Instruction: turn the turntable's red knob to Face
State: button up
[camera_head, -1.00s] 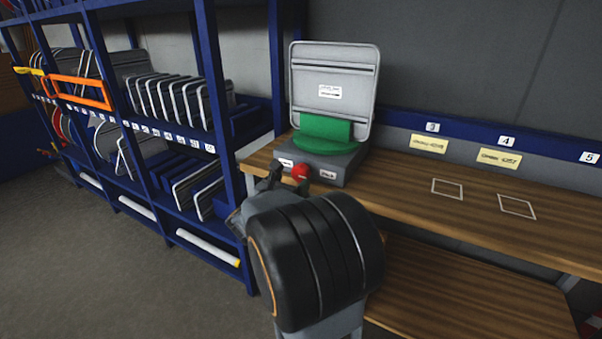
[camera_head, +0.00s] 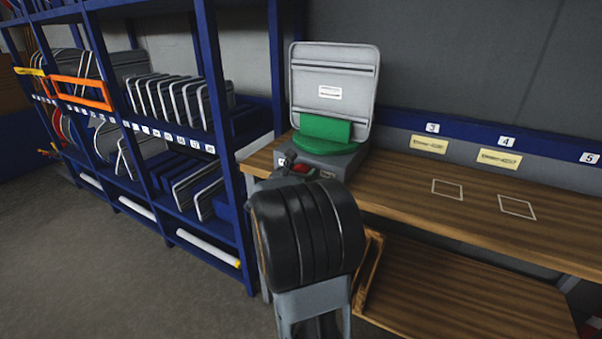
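The turntable has a grey base (camera_head: 333,168) and a green disc (camera_head: 330,145) with an upright green support (camera_head: 325,128). It stands at the left end of the wooden bench. A square grey sign (camera_head: 333,80) stands upright on it, its ribbed back with a white label towards me. The red knob (camera_head: 299,168) is on the base's front, mostly hidden by my gripper. My gripper (camera_head: 287,164) is at the knob, its dark fingers partly hidden behind my wrist. I cannot tell whether they are closed on the knob. The knob's pointing direction and the base labels are unreadable.
A blue rack (camera_head: 207,80) with several grey signs stands close on the left. The bench top (camera_head: 400,185) is clear to the right, with white outlined squares (camera_head: 447,189) and yellow cards (camera_head: 429,144) behind. A lower wooden shelf (camera_head: 450,285) lies below.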

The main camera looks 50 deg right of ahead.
jog(key=c, duration=0.6)
jog(key=shift+f+n+b, duration=0.1)
jog(key=shift+n+b, duration=0.85)
jog(key=shift+n, duration=0.05)
jog(key=shift+w+n+b, duration=0.15)
jog(key=shift+n+b, duration=0.55)
jog(key=shift+n, duration=1.2)
jog(key=o, duration=0.9)
